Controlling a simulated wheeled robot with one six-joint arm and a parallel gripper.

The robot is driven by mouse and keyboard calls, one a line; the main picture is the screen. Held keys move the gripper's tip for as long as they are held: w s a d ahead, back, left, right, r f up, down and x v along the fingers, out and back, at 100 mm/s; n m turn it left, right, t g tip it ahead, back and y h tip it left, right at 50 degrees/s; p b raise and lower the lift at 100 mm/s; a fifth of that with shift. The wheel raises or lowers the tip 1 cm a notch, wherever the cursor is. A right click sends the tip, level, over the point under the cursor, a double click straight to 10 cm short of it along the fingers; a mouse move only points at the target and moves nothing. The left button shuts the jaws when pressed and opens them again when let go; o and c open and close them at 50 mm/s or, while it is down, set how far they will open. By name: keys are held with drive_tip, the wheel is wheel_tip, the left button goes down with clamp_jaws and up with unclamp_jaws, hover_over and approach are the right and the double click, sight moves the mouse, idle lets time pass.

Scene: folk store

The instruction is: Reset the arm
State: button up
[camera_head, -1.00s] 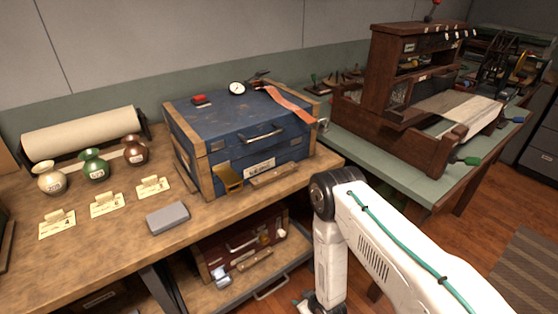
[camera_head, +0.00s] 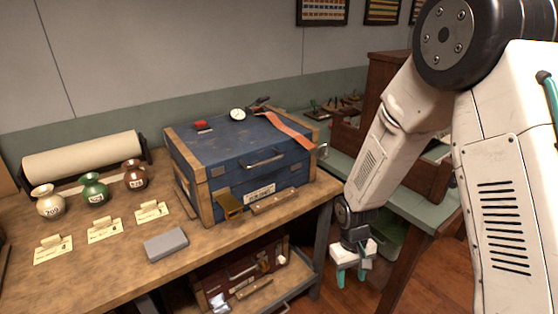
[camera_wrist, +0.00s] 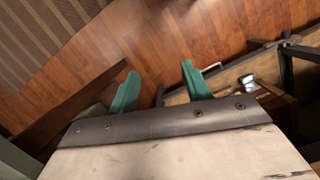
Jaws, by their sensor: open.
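My gripper (camera_head: 351,277) hangs at the end of my raised white arm, in front of the workbench's right end, with its teal fingers pointing down. In the wrist view my gripper (camera_wrist: 160,88) shows two teal fingers spread apart with nothing between them. Below them is the wooden floor (camera_wrist: 150,45). My arm covers much of the right side of the head view.
A blue chest (camera_head: 240,150) stands on the workbench (camera_head: 110,275), with a grey block (camera_head: 166,244) and three small vases to its left. A dark red case (camera_head: 245,272) sits on the shelf below. A green-topped table (camera_head: 425,205) stands behind my arm.

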drive_tip(key=s+d+r+m+t, duration=0.1)
drive_tip(key=s+d+r, duration=0.1)
drive_tip(key=s+r, duration=0.5)
drive_tip(key=s+d+r+m+t, duration=0.1)
drive_tip(key=s+r, duration=0.6)
drive_tip(key=r, duration=0.8)
drive_tip(key=s+d+r+m+t, duration=0.1)
drive_tip(key=s+d+r, duration=0.3)
drive_tip(key=s+r, duration=0.3)
wheel_tip(320, 180, up, 4)
drive_tip(key=shift+s+r+y, duration=0.1)
drive_tip(key=shift+s+y, duration=0.15)
drive_tip(key=shift+y, duration=0.15)
drive_tip(key=shift+d, duration=0.1)
drive_tip(key=shift+c, duration=0.3)
